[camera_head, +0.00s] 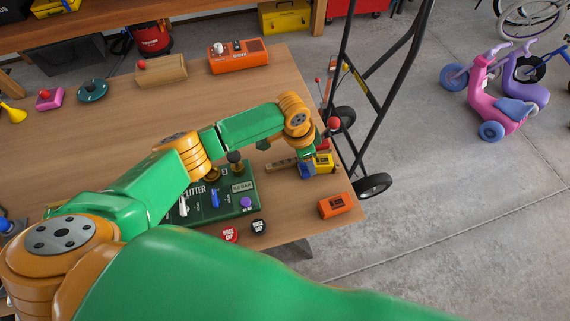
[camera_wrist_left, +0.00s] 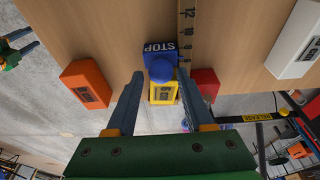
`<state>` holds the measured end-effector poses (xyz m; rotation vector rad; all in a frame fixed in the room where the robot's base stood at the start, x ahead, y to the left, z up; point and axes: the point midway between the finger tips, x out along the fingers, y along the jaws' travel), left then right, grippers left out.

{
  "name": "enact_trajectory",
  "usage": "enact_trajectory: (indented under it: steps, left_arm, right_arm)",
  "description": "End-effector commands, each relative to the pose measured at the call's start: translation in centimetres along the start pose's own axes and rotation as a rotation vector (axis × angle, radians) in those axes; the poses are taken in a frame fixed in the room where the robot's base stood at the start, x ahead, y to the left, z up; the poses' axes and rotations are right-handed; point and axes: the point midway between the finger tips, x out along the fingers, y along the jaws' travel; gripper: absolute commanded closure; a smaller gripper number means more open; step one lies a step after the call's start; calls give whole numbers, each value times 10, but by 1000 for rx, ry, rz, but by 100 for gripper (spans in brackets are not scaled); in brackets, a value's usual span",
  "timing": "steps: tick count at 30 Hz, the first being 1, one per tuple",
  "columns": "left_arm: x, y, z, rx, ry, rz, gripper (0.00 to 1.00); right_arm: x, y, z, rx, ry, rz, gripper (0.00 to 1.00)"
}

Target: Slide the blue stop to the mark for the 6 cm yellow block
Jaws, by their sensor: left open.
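In the head view the stop (camera_head: 307,170) is near the table's right edge, partly hidden by my arm. A yellow block (camera_wrist_left: 163,93) with a dark label sits close by the stop; I cannot tell whether they touch. My left gripper (camera_wrist_left: 160,75) is open, its fingers on either side of the knob and yellow block in the wrist view. I cannot tell if the fingers touch anything.
An orange block (camera_head: 336,205) stands near the table's right corner. A red block (camera_wrist_left: 205,83) is right of the yellow one in the wrist view. A green control panel (camera_head: 232,203) lies left of the stop. A black hand truck (camera_head: 379,85) stands beyond the table edge.

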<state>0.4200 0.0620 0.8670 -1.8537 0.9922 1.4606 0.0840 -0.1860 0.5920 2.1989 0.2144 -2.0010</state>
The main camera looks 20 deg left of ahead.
Motion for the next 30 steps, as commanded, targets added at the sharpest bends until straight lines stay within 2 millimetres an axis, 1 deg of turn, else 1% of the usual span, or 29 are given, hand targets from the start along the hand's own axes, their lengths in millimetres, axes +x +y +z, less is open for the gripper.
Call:
enact_trajectory:
  steps: [1, 20, 30]
  left_arm:
    - [-11, 0, -8, 5, 19, -2, 45]
    - [-59, -1, -18, 3, 17, -6, 45]
    - [-58, -2, -18, 2, 16, -7, 45]
  right_arm:
    - [-10, 0, -1, 0, 0, 0, 50]
    - [-63, 1, -6, 0, 0, 0, 50]
    - [-62, 1, -6, 0, 0, 0, 50]
